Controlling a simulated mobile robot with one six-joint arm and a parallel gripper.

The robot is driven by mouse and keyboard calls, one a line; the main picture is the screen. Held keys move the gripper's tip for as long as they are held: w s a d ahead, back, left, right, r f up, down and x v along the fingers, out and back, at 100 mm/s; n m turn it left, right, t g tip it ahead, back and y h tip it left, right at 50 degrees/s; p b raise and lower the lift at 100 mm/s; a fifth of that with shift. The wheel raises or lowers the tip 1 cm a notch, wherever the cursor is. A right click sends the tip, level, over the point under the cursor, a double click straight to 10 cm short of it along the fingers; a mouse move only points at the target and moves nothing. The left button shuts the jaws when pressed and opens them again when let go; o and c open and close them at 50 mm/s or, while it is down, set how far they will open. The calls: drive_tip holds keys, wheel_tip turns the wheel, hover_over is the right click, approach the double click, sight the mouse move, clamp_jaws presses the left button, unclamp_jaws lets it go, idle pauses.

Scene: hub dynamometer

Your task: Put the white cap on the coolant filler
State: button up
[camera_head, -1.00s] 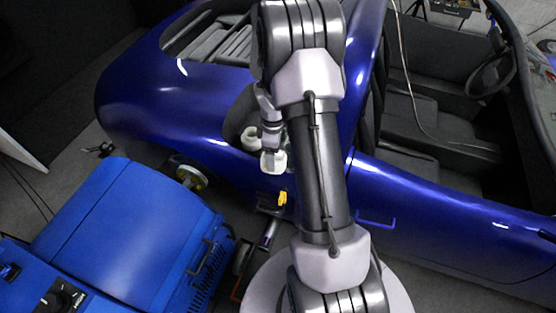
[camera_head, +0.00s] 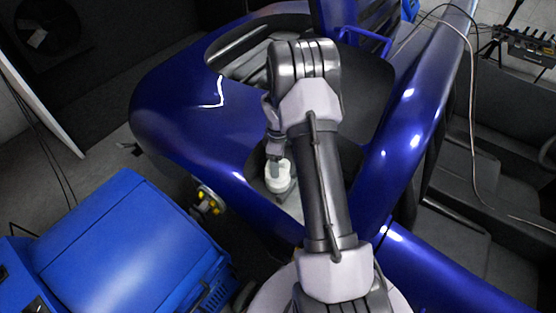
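A white round piece, which I take for the white cap (camera_head: 281,168), is at the tip of my gripper (camera_head: 276,169), inside the dark opening in the blue car's side. My fingers reach down onto it and look shut on it. A white, wider round part, seemingly the coolant filler (camera_head: 279,187), shows directly below it. The two overlap in this view, and I cannot tell whether they touch or whether the cap sits level. The fingertips are small, and my arm covers the area to the right of the opening.
The blue car body (camera_head: 180,110) surrounds the opening closely. A blue machine (camera_head: 125,245) stands at the lower left. A wheel hub with yellow parts (camera_head: 208,200) is between it and the car. A thin cable (camera_head: 470,90) hangs at the right.

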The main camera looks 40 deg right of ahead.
drive_tip(key=shift+f+b, duration=0.35)
drive_tip(key=shift+f, duration=0.55)
drive_tip(key=shift+f+b, duration=0.3)
drive_tip(key=shift+f, duration=0.3)
idle(0.6)
drive_tip(key=o, duration=1.1)
drive_tip(key=shift+r, duration=0.1)
wheel_tip(320, 180, up, 11)
drive_tip(key=p, duration=0.8)
